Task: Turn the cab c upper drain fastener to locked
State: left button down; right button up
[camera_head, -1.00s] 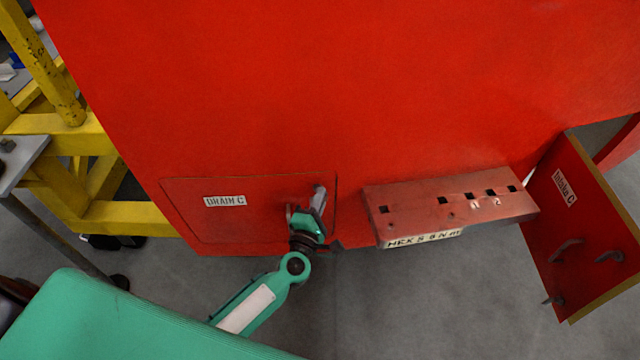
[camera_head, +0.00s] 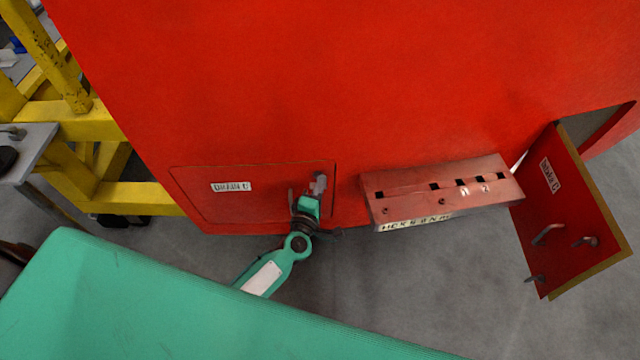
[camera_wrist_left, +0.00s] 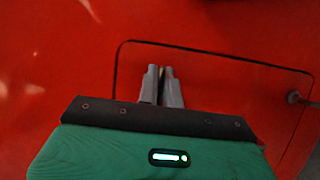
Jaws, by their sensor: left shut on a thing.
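The red drain panel (camera_head: 270,204), labelled "DRAIN C" (camera_head: 231,187), lies closed in the lower left of the red cab side. My left gripper (camera_head: 318,184) is at the panel's upper right corner in the head view. In the left wrist view the two grey fingers (camera_wrist_left: 162,84) are close together over the panel, just inside its outline, with only a thin sliver between the tips. They are shut on the upper drain fastener, which they almost wholly hide, so its angle cannot be read. My right gripper is in neither view.
A red ledge with square slots (camera_head: 440,190) juts out right of the panel. An open hatch door (camera_head: 570,215) with several handles hangs farther right. A yellow frame (camera_head: 90,120) stands at the left.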

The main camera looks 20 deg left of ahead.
pick_arm(q)
jog(key=c, duration=1.6)
grip_release()
jog(key=s+b, duration=0.2)
jog(key=s, duration=0.5)
jog(key=s+b, duration=0.1)
jog(key=s, duration=0.5)
jog(key=shift+s+a+b, duration=0.2)
jog(key=shift+s+b, duration=0.15)
jog(key=shift+s, duration=0.05)
jog(key=shift+f, duration=0.1)
